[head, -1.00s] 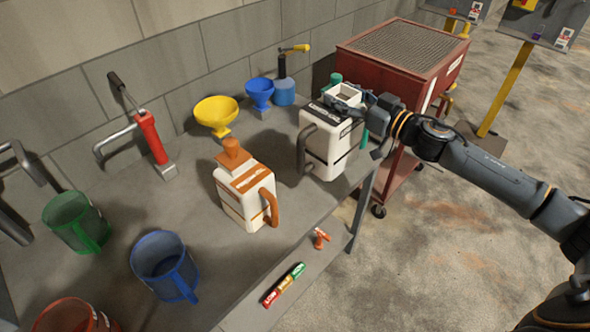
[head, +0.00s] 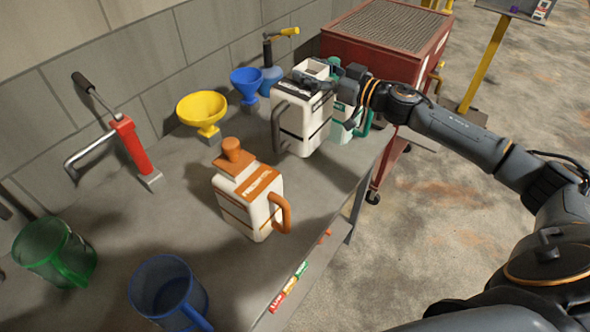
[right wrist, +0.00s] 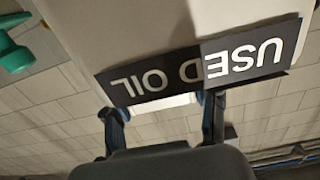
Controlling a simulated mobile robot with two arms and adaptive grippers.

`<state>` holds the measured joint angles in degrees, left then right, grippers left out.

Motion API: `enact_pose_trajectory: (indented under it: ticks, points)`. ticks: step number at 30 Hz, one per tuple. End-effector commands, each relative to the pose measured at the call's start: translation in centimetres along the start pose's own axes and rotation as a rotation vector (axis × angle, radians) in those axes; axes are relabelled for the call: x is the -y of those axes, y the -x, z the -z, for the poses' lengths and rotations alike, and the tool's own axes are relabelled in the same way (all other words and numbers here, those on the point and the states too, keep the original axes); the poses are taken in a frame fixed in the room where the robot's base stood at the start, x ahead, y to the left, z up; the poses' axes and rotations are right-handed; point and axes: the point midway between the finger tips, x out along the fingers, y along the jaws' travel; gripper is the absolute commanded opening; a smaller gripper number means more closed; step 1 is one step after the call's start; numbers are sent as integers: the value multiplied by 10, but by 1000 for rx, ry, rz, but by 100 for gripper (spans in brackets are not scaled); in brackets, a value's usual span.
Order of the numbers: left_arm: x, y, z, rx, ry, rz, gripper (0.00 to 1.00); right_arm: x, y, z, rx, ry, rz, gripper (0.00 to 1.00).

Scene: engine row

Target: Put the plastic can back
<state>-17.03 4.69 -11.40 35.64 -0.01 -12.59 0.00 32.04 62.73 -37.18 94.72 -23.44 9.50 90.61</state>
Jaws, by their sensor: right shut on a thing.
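The white plastic can with the black handle (head: 303,127) is upright at the back right of the grey bench in the head view. My right gripper (head: 338,84) is shut on its top part. In the right wrist view, the can's "USED OIL" label (right wrist: 150,80) fills the middle, in front of the fingers (right wrist: 164,118). I cannot tell whether its base touches the bench. A white can with a green handle (head: 346,122) stands just behind and right of it, partly hidden. A white can with orange cap and handle (head: 252,196) stands nearer. My left gripper is out of view.
A yellow funnel (head: 202,110) and a blue funnel (head: 246,80) stand along the wall. A red pump (head: 131,146), a green jug (head: 55,250) and a blue jug (head: 168,290) are at left. A red cart (head: 390,40) stands beyond the bench's right end.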

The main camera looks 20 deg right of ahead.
Motion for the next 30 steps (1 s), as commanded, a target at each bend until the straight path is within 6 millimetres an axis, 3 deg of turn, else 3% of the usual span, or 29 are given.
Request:
enact_pose_trajectory:
  ticks: [9,13,21,30]
  points:
    - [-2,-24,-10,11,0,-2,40,0,0,-21,-8,0,-1,0]
    - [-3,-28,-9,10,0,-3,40,0,-1,-32,-7,-4,-1,0]
    - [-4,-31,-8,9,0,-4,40,0,-1,-74,-7,-5,-1,0]
    - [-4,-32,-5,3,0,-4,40,0,-1,-94,-8,-3,-1,0]
